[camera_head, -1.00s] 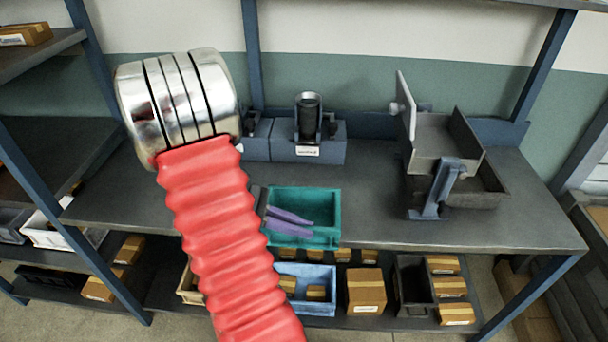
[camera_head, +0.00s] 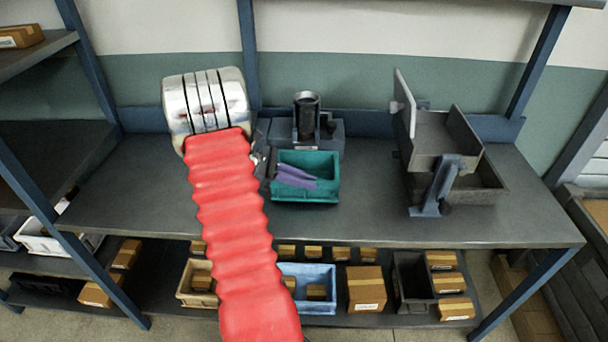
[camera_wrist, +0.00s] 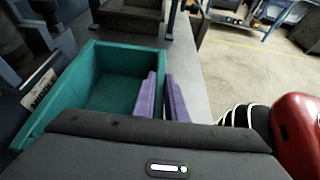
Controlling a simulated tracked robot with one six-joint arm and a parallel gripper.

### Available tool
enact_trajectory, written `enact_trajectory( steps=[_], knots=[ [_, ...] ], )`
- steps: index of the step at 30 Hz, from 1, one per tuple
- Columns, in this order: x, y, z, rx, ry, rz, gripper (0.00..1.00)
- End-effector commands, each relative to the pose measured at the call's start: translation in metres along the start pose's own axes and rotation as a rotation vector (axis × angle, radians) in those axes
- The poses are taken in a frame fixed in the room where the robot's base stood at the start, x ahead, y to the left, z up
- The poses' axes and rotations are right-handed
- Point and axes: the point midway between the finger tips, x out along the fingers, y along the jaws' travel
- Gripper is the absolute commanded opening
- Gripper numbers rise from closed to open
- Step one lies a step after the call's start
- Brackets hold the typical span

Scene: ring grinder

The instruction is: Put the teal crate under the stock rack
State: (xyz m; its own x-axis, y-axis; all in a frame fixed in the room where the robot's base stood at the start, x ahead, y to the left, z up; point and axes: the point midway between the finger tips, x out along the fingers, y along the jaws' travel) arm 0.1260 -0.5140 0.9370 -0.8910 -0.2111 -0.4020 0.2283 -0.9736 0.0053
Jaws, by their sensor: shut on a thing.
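The teal crate (camera_head: 307,196) is an open box over the middle of the bench, in front of the grey-blue machine. My gripper (camera_head: 296,177) has purple fingers and is shut on the crate's near-side wall. In the wrist view the crate (camera_wrist: 88,62) looks empty and upright, with the fingers (camera_wrist: 162,98) at its right wall. I cannot tell whether its base touches the bench. The grey trays on a blue stand (camera_head: 440,185), which look like the stock rack, stand on the bench to the right.
The grey-blue machine (camera_head: 328,137) with a black cylinder stands close behind the crate. The bench top (camera_head: 370,215) between crate and rack is clear. The lower shelf holds a blue bin (camera_head: 318,274), a black bin (camera_head: 412,280) and several cardboard boxes.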

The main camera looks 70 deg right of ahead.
Motion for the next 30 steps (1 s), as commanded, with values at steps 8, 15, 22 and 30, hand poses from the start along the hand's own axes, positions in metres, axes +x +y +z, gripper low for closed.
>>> enact_trajectory(
  steps=[8,15,22,30],
  knots=[
    [0.000,0.001,0.001,0.001,-0.001,0.000,0.00],
    [0.004,0.024,0.002,0.003,-0.001,-0.001,0.00],
    [0.011,0.037,-0.001,0.002,-0.002,-0.004,0.00],
    [0.011,0.037,-0.001,0.004,-0.001,-0.005,0.00]
  ],
)
